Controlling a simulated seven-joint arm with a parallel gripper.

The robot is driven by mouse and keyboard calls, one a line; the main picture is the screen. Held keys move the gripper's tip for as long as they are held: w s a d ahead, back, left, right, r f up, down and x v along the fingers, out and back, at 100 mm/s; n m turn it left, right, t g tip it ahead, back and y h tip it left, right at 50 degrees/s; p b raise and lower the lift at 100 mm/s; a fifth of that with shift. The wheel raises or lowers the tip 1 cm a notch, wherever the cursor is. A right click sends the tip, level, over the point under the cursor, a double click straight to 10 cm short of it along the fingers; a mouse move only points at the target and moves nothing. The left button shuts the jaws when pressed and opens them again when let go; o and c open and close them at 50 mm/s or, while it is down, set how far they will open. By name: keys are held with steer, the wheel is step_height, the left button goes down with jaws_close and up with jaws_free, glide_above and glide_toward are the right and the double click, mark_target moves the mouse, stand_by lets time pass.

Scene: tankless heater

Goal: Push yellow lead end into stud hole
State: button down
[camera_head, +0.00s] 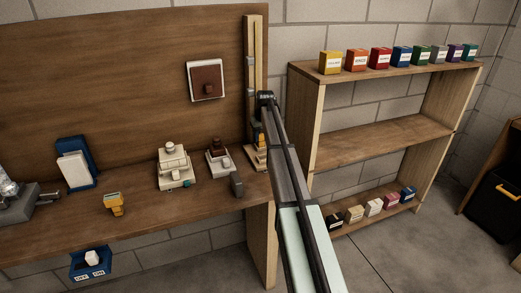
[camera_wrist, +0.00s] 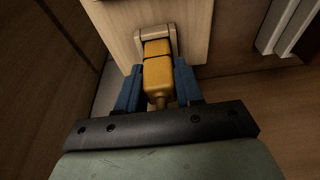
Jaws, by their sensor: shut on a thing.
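The yellow lead end (camera_wrist: 158,78) is held between the two blue fingers of my gripper (camera_wrist: 159,88) in the wrist view. Its far end reaches a metal-looking bracket or frame (camera_wrist: 172,38) on the face of the pale wooden stud (camera_wrist: 192,28). I cannot tell whether the tip is inside a hole or only against it. In the head view the stud (camera_head: 252,48) stands upright at the right end of the brown panel. My gripper is by its lower part, mostly hidden behind my arm, with a bit of yellow (camera_head: 257,133) showing.
A wooden shelf unit (camera_head: 365,140) with colored boxes stands right of my arm. The workbench (camera_head: 60,218) holds small devices, including a cream one (camera_head: 173,168) and a yellow-topped one (camera_head: 114,201). A brown square plate (camera_head: 206,80) hangs on the panel.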

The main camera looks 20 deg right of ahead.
steer(key=shift+f, duration=0.6)
stand_by(0.8)
steer(key=c, duration=0.7)
jaws_free()
steer(key=shift+o, duration=0.2)
steer(key=v, duration=1.3)
steer(key=shift+r, duration=0.4)
steer(key=shift+s, duration=0.2)
